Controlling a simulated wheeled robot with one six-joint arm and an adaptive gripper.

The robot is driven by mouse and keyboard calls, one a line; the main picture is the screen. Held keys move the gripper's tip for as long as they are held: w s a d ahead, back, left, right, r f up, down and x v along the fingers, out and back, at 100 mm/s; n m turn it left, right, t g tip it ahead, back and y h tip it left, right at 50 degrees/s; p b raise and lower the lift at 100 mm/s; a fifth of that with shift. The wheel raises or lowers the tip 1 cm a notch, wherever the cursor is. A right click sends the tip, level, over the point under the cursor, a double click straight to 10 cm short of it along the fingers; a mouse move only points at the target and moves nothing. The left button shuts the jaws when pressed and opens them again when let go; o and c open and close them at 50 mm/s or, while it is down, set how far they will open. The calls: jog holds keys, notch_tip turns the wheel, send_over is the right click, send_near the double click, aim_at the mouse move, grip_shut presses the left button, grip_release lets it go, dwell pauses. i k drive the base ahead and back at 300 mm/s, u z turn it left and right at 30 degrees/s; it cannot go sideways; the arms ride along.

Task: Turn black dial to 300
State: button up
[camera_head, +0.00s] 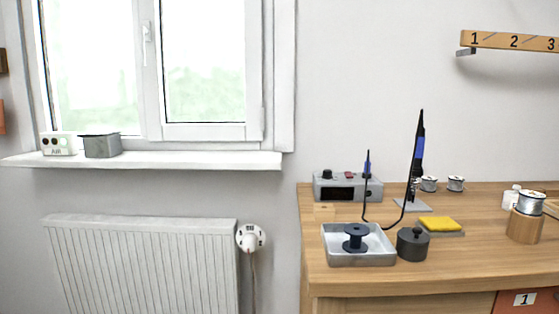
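A grey box-shaped station (348,192) with a dark front panel (343,194) stands at the back left of the wooden workbench. A small black dial (327,174) sits on its top at the left. A small red part (350,174) is to the right of the dial. Any numbers or pointer on the dial are too small to read. A blue-and-black iron (418,155) stands upright in a holder to the right, with a black cable running near the station. My gripper is not in view.
In front of the station are a grey tray (360,259) holding a dark spool (355,238), a dark lidded pot (412,244) and a yellow sponge (438,224). A radiator (140,265) with a white valve knob (250,238) is left of the bench (450,268).

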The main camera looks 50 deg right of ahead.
aim_at(327, 174)
jog(key=i, duration=2)
jog(key=z, duration=3.4)
